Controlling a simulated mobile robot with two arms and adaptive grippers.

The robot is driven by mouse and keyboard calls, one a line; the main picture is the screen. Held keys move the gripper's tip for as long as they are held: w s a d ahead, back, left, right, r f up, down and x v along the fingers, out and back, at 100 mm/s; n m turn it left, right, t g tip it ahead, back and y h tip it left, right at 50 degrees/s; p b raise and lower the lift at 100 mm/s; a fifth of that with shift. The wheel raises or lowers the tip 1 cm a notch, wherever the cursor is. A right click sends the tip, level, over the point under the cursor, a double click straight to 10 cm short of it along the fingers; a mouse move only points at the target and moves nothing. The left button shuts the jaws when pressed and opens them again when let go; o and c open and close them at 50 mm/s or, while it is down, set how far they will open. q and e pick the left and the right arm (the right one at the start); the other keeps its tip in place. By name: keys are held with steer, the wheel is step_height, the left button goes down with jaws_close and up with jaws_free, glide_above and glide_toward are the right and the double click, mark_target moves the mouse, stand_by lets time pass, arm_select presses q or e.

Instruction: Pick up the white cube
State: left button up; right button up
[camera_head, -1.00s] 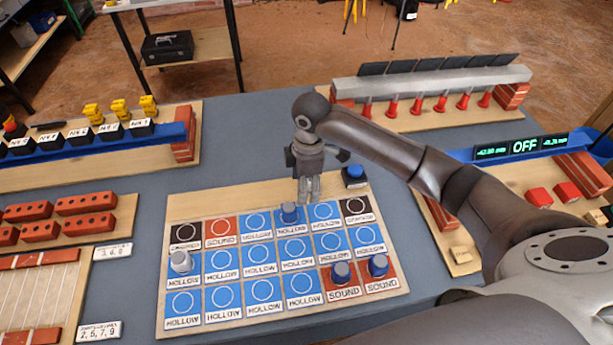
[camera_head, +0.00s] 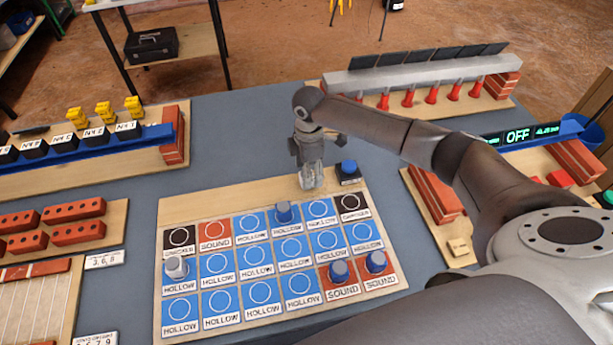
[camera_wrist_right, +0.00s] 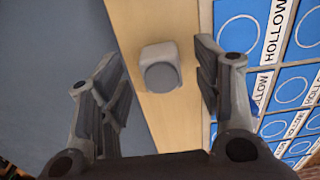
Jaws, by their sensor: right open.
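A small pale whitish-grey cube (camera_wrist_right: 160,68) with a rounded grey face shows in the right wrist view. It is over the plain wooden strip of the tile board, between my two spread fingers and apart from both. My right gripper (camera_wrist_right: 160,85) is open; in the head view it (camera_head: 311,184) points down over the far strip of the board, left of a black box with a blue button (camera_head: 348,168). In the head view the cube cannot be told apart from the fingers. My left gripper is not in view.
The board (camera_head: 190,208) carries blue "HOLLOW" and red "SOUND" tiles. Brick racks (camera_head: 78,205) lie left, a beam on red supports (camera_head: 430,75) at the back. Bare grey table lies behind the board.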

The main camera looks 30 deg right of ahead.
steer(key=shift+f, duration=1.35)
steer(key=c, duration=1.1)
steer(key=shift+r, duration=0.15)
steer(key=shift+c, duration=0.2)
